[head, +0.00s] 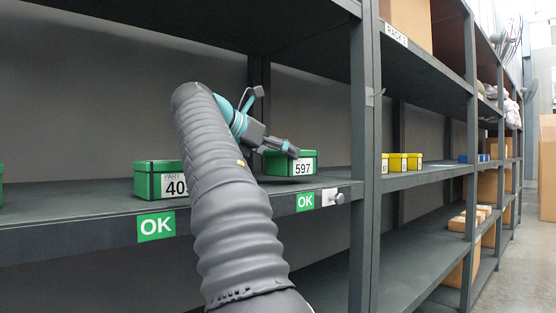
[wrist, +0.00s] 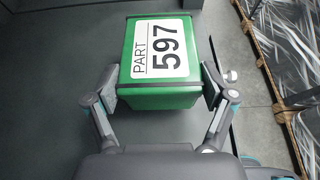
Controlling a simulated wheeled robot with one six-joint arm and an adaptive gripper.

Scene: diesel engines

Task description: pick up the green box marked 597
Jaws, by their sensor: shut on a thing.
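The green box marked 597 (head: 302,168) sits on the dark shelf in the head view, near the shelf's right upright. In the wrist view the box (wrist: 160,95) fills the upper middle, its white "PART 597" label facing the camera. My gripper (wrist: 160,88) has one finger pad pressed to each side of the box, shut on it. In the head view my gripper (head: 285,146) reaches to the box from the left. I cannot tell whether the box is clear of the shelf.
Another green box (head: 157,180), label partly hidden by my arm, stands to the left on the same shelf. A grey upright (head: 364,150) stands close right of the box. A shelf deck (head: 190,5) lies overhead. Yellow boxes (head: 398,162) sit in the bay beyond.

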